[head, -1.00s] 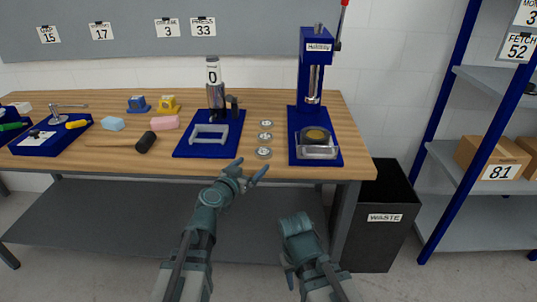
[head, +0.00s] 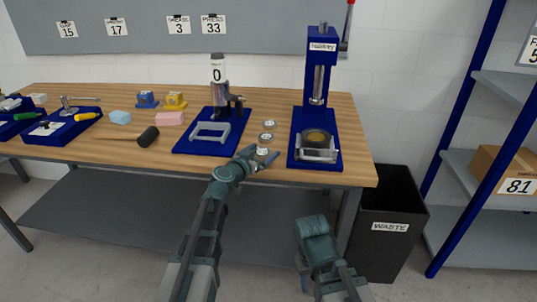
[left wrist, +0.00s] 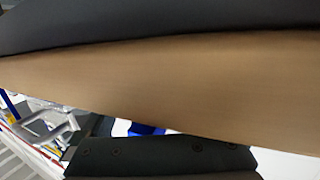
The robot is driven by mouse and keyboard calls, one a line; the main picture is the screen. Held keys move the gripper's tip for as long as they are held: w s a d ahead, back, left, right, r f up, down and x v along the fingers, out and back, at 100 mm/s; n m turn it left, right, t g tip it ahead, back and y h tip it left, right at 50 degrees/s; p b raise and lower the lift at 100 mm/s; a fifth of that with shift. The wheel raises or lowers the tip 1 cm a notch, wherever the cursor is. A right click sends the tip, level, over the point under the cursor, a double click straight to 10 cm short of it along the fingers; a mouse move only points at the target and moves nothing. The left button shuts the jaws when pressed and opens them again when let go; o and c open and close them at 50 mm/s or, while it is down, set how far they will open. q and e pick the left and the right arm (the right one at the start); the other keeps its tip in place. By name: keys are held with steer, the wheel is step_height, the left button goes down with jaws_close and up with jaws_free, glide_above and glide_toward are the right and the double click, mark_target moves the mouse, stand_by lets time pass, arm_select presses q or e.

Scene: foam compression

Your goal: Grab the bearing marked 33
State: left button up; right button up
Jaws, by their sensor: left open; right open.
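Three small silver bearings stand in a column on the wooden table: a far one (head: 269,124), a middle one (head: 266,136) and a near one (head: 262,151). Their markings are too small to read. My left gripper (head: 262,157) is open at the table's front edge, its fingers around or just in front of the near bearing; I cannot tell whether they touch it. The left wrist view shows a dark finger (left wrist: 160,157) and a blurred tan surface, with no bearing visible. My right gripper (head: 303,262) is open and low, in front of the table.
A blue press (head: 318,90) stands right of the bearings, and a blue fixture with a grey handle (head: 211,132) stands left. A card reading 33 (head: 213,25) hangs on the wall board. A black waste bin (head: 389,240) stands right of the table (head: 100,152).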

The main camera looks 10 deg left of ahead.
arm_select(q)
steer(key=shift+s+a, duration=0.1)
steer(key=shift+a, duration=0.05)
steer(key=shift+c, duration=0.6)
steer(key=c, duration=1.4)
steer(key=shift+o, duration=0.2)
arm_select(e)
steer(key=shift+a, duration=0.1)
arm_select(q)
steer(key=shift+r, duration=0.15)
arm_select(e)
steer(key=shift+r, duration=0.1)
